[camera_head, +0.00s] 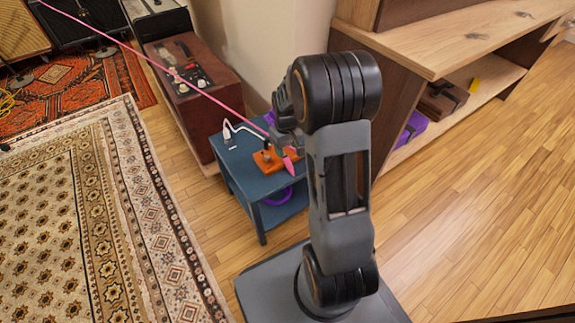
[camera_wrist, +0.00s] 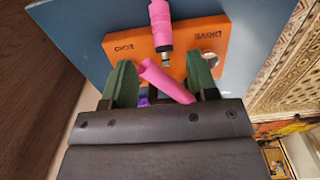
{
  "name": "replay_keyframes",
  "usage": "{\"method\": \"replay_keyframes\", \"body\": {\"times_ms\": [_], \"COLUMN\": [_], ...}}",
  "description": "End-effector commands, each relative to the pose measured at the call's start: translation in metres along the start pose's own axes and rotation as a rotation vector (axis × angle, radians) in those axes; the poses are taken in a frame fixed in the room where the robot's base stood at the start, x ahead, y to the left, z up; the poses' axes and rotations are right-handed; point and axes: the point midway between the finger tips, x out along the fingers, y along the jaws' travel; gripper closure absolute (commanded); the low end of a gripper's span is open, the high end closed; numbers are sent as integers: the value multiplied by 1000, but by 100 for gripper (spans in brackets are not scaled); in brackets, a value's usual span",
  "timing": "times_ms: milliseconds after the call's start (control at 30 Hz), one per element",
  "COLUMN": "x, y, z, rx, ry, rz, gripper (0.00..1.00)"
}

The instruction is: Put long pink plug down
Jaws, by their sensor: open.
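An orange pedal (camera_wrist: 128,41) marked DRIVE lies on the small blue table (camera_head: 230,150); the pedal also shows in the head view (camera_head: 262,161). In the wrist view, a pink plug (camera_wrist: 160,18) with a metal tip lies over the pedal, its tip pointing toward my gripper. A second pink piece (camera_wrist: 166,82) sits tilted between the green fingers of my gripper (camera_wrist: 161,78). The fingers are apart. I cannot tell which pink piece is the long plug, or whether the two are joined. In the head view, a pink tip (camera_head: 289,165) shows beside the pedal, below my gripper.
A pink cable (camera_head: 180,75) runs from the upper left toward the table. A white plug with a cable (camera_head: 228,132) stands on the table's left part. A brown amp (camera_head: 192,90) stands behind, a wooden shelf (camera_head: 470,40) to the right. A purple item (camera_head: 278,197) is lower in the table.

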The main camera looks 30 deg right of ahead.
Motion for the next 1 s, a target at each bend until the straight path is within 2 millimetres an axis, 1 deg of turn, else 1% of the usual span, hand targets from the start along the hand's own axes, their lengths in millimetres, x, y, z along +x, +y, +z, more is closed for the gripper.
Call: {"method": "replay_keyframes", "body": {"times_ms": [167, 400, 500, 767, 1000], "x": [10, 42, 52, 54, 55], "y": [-1, -4, -4, -4, -4], "z": [0, -3, -3, -2, -2], "rx": [0, 1, 1, 1, 1], "ry": [-1, -1, -2, -3, -4], "rz": [-1, -1, -1, -1, 0], "gripper": [47, 47, 47, 47, 69]}}
